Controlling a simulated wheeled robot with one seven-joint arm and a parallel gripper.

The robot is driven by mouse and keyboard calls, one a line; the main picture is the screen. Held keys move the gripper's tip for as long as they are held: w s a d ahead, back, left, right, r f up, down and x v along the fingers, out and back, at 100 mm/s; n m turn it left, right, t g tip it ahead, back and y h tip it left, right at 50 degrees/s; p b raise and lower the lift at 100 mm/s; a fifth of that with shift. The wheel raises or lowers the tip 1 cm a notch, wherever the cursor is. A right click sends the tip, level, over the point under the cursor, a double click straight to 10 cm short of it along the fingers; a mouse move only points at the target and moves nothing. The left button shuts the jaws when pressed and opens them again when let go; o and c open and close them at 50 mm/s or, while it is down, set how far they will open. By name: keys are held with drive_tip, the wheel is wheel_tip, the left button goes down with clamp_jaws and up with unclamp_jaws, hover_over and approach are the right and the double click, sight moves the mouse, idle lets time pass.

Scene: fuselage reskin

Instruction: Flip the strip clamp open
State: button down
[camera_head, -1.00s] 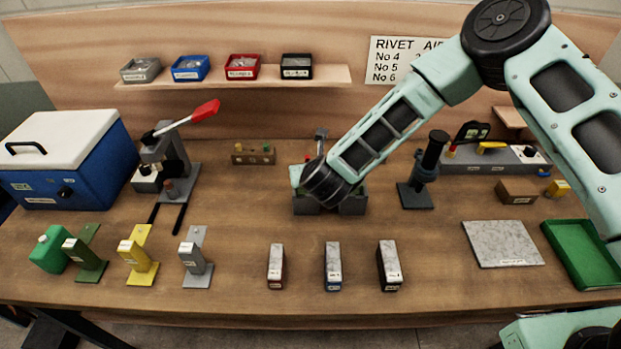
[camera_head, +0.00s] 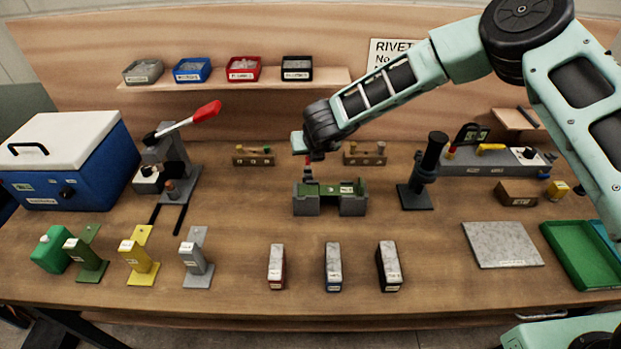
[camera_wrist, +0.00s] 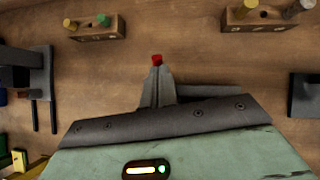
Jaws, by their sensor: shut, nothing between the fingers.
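The strip clamp (camera_head: 330,205) is a grey fixture with a green strip across its top, at the middle of the bench in the head view. A small red-tipped grey part (camera_head: 308,171) stands upright at its back left. My gripper (camera_head: 307,154) is just above that part, pointing down. Whether it touches cannot be told. In the wrist view my shut gripper (camera_wrist: 157,88) shows as grey fingers, with a red tip (camera_wrist: 157,60) right at their end. My gripper's teal body hides most of the clamp there.
Peg blocks (camera_head: 253,156) and (camera_head: 365,155) stand behind the clamp on both sides. A lever press (camera_head: 168,165) is to the left and a dark post (camera_head: 424,175) to the right. Several small stands and blocks line the front. Bare bench lies just before the clamp.

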drive_tip(key=shift+w+f+b, duration=0.35)
drive_tip(key=shift+w+b, duration=0.3)
drive_tip(key=shift+w, duration=0.15)
drive_tip(key=shift+w+d+r, duration=0.1)
drive_tip(key=shift+w+d, duration=0.05)
